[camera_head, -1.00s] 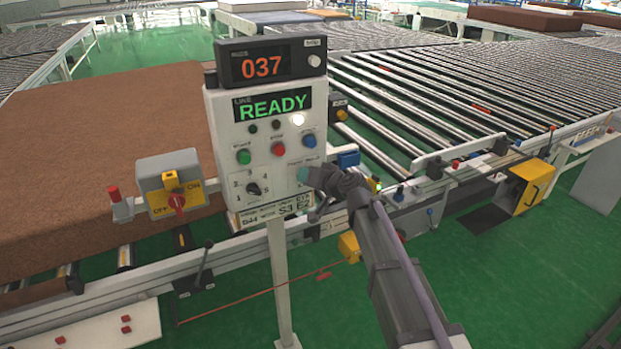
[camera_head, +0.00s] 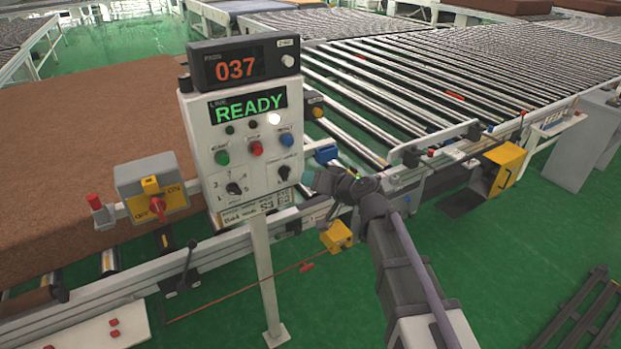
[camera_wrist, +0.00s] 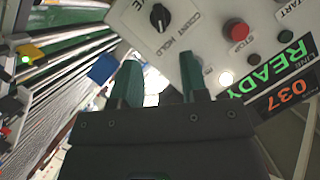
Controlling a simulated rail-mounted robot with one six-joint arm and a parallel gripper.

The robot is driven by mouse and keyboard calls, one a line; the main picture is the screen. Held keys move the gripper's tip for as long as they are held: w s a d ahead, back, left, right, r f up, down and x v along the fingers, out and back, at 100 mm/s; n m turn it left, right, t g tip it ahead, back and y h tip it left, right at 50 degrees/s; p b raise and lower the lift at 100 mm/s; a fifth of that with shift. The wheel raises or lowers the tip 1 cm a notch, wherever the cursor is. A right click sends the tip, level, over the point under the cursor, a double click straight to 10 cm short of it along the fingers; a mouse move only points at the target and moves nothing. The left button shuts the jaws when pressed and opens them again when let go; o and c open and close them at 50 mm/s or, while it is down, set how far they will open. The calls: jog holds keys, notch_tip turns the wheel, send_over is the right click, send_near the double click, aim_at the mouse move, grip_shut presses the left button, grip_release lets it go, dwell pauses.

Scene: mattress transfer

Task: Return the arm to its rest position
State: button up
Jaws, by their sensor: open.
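My arm reaches up from the lower right in the head view. My gripper (camera_head: 316,182) is just right of the control panel's (camera_head: 203,140) lower right corner, apart from the panel face as far as I can see. In the wrist view my gripper (camera_wrist: 160,82) shows two separated dark green fingers with nothing between them. The panel's count/hold knob (camera_wrist: 160,17) and red stop button (camera_wrist: 236,30) lie beyond the fingertips. The panel display reads READY in green, and the box above it (camera_head: 245,66) reads 037.
A brown mattress (camera_head: 80,150) lies on the left conveyor. A roller conveyor (camera_head: 430,85) runs behind my arm. A grey box with a red switch (camera_head: 152,188) and a yellow box (camera_head: 336,237) are near the conveyor edge.

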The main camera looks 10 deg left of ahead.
jog(key=s+d+f+g+h, duration=0.2)
jog(key=s+d+f+g, duration=0.15)
jog(key=s+f, duration=0.2)
jog(key=s+d+f+m+g+h, duration=0.1)
jog(key=s+d+f+h, duration=0.1)
jog(key=d, duration=0.8)
jog(key=s+d+f+m+g+h, duration=0.1)
jog(key=s+d+h, duration=0.4)
jog(key=d, duration=0.5)
jog(key=s+d+f+m+g+h, duration=0.2)
jog(key=s+d, duration=0.4)
jog(key=d, duration=0.4)
jog(key=shift+d+f+h, duration=0.15)
jog(key=shift+f+h, duration=0.55)
jog(key=shift+s, duration=0.1)
